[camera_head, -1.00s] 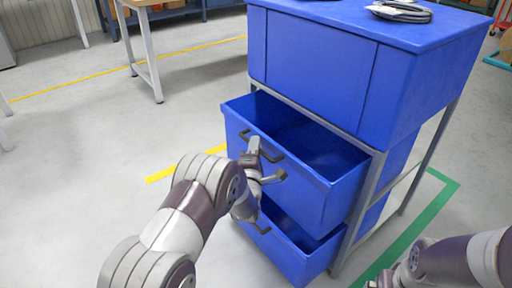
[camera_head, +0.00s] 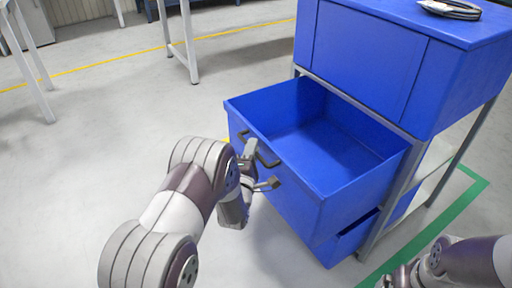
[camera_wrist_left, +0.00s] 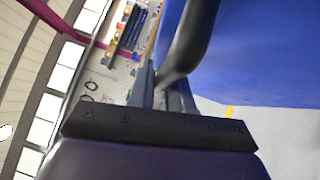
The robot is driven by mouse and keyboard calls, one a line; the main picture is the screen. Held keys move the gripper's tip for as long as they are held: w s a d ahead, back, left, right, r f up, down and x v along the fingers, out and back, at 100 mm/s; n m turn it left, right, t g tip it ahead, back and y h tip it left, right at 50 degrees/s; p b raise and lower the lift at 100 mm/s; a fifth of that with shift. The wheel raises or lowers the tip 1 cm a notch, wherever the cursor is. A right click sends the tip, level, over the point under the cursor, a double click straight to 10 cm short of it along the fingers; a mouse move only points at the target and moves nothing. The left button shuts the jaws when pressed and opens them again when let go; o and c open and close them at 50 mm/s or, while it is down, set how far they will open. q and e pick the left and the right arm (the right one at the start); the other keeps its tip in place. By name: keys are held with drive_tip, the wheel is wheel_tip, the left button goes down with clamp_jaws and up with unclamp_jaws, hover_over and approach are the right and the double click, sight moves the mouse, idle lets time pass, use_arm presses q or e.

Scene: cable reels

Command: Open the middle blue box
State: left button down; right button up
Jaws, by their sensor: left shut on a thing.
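The middle blue box (camera_head: 318,205) is pulled well out of the grey frame, and its empty inside shows from above. My left gripper (camera_head: 258,166) is at its front and shut on the dark handle (camera_head: 267,160). In the left wrist view the handle (camera_wrist_left: 194,35) runs down between the fingers of the left gripper (camera_wrist_left: 165,88), with the blue box front (camera_wrist_left: 260,60) beside it. My right gripper (camera_head: 388,281) is at the lower right, partly cut off by the frame edge, and its fingers are unclear.
The lower blue box (camera_head: 352,238) is mostly hidden under the middle one. Table legs (camera_head: 188,45) stand at the back. Floor at left is clear.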

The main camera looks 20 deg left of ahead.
use_arm(q)
drive_tip(key=c, duration=1.1)
unclamp_jaws()
drive_tip(key=shift+c, duration=0.2)
drive_tip(key=shift+s, duration=0.1)
drive_tip(key=s+d+f+p, duration=0.1)
drive_tip(key=s+f+p, duration=0.1)
drive_tip(key=s, duration=1)
drive_tip(key=shift+s+d+p, duration=0.15)
drive_tip(key=shift+d+p, duration=0.2)
drive_tip(key=shift+p, duration=0.5)
